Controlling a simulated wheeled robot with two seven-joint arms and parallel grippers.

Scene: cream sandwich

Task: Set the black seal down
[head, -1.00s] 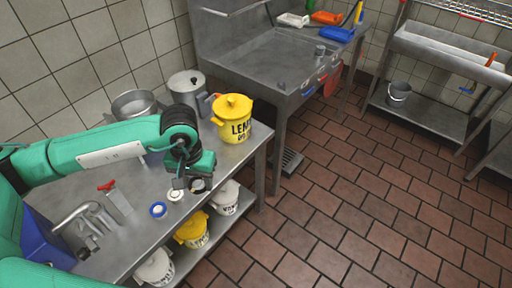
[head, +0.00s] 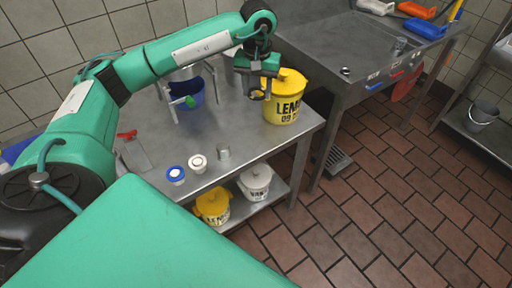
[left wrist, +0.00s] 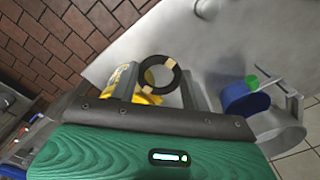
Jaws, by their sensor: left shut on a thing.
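The black seal is a dark ring with tan patches, seen clearly in the left wrist view (left wrist: 148,75). My left gripper (head: 260,92) is shut on it. In the left wrist view the ring sits between the two fingers (left wrist: 160,80). In the head view the gripper hangs above the metal table (head: 215,125), just in front of and left of the yellow lidded pot (head: 284,106). The seal is small and dark there. My right gripper is out of view.
A blue container with a green-tipped tool (head: 194,92) stands left of the gripper. A blue-rimmed lid (head: 175,174), a white round piece (head: 197,162) and a small metal cup (head: 223,154) lie near the front edge. The table's middle is clear.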

